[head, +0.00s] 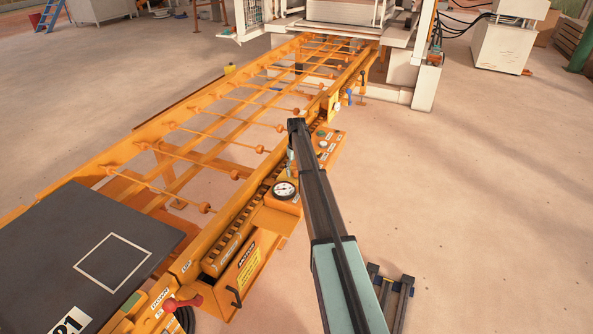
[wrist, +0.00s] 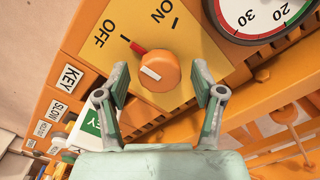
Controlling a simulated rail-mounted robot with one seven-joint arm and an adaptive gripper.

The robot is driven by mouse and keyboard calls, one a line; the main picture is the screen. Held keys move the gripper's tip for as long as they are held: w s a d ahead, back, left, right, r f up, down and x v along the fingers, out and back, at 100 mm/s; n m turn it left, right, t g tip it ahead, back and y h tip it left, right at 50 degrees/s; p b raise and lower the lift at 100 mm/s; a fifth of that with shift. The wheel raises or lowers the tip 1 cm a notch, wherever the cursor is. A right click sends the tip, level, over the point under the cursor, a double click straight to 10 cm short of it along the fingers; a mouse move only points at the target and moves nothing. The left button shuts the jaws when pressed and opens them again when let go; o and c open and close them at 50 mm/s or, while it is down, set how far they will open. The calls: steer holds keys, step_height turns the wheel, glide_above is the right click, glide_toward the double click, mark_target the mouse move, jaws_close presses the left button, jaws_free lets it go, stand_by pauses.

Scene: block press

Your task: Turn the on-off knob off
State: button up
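In the wrist view the round orange knob (wrist: 170,74) sits on a yellow plate marked OFF at the left and ON at the upper right. A white mark shows on its face, and a red pointer (wrist: 138,47) sticks out from its upper left side toward the OFF lettering. My gripper (wrist: 160,76) is open, one finger on each side of the knob. I see no clear contact; the finger depth against the knob cannot be told. In the head view I cannot make out the knob near my arm.
A dial gauge (wrist: 262,17) is right of the knob; one also shows in the head view (head: 284,190). Labels, including KEY (wrist: 71,77), line the left panel edge. An orange roller conveyor (head: 215,125) runs alongside. The floor (head: 480,210) to the right is mostly clear.

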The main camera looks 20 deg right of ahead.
mark_target(296, 171)
steer(key=shift+r, duration=0.1)
step_height(296, 171, up, 12)
stand_by(0.7)
